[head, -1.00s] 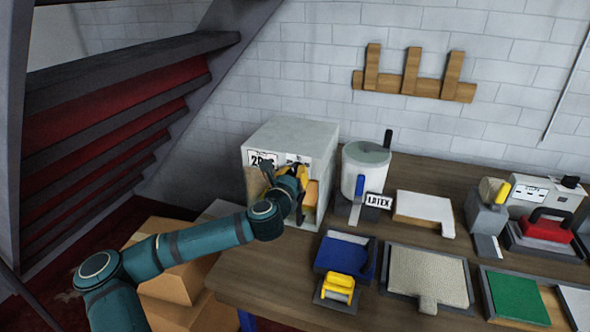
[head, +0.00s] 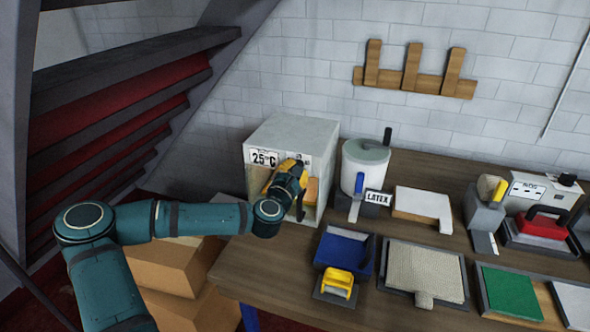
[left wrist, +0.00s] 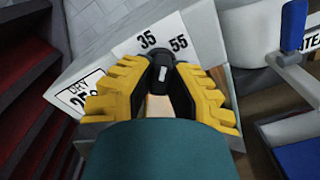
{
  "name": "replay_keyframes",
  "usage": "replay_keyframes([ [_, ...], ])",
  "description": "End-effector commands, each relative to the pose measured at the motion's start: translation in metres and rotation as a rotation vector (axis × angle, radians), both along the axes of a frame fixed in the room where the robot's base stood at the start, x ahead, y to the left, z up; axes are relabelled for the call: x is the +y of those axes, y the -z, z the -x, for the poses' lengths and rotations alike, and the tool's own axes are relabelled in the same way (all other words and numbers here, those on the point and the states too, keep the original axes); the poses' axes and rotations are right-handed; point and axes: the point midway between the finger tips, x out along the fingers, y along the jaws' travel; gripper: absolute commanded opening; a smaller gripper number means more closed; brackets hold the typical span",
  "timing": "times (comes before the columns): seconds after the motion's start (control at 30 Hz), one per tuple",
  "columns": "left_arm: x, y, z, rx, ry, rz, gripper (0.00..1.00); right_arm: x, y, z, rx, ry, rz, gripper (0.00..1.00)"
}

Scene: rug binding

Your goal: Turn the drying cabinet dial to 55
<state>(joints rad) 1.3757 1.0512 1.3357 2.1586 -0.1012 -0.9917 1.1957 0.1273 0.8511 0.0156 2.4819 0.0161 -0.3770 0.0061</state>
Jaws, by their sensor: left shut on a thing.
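The drying cabinet (head: 297,132) is a pale grey box at the back left of the bench. Its front has a white display plate (head: 263,158) reading 25 °C. My left gripper (head: 301,168) is at the upper right of the cabinet front. In the left wrist view its yellow fingers (left wrist: 161,68) are shut on the black dial (left wrist: 162,75), one on each side. A white mark on the dial points roughly between the printed 35 (left wrist: 147,40) and 55 (left wrist: 179,43) on the scale plate. My right gripper is not in view.
A white pot (head: 363,167) with a LATEX label stands right of the cabinet. A blue tray (head: 345,250) and a yellow-handled tool (head: 338,283) lie in front. Cardboard boxes (head: 165,265) stand below left, beside a staircase (head: 120,95).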

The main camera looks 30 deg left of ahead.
Motion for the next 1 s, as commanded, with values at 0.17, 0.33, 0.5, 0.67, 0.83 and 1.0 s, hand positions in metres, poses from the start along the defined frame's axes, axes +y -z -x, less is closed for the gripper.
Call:
replay_keyframes([
  [0.17,0.0008,-0.0036,-0.0005,0.034,-0.001,-0.17,0.0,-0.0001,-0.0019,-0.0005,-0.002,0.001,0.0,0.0],
  [0.33,0.0009,-0.0037,-0.0006,0.068,-0.003,-0.309,0.0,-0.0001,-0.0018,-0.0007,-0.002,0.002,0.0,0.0],
  [0.5,0.0008,-0.0034,-0.0006,0.095,-0.002,-0.42,0.0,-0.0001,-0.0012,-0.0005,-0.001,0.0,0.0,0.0],
  [0.67,0.001,-0.0035,-0.0006,0.113,-0.003,-0.496,0.0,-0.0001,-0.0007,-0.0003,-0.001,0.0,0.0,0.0],
  [0.83,0.001,-0.0034,-0.0006,0.125,-0.003,-0.544,0.0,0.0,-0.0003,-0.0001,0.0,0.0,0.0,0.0],
  [1.0,0.0013,-0.0034,-0.0005,0.13,-0.003,-0.564,0.0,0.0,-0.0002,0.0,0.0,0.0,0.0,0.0],
])
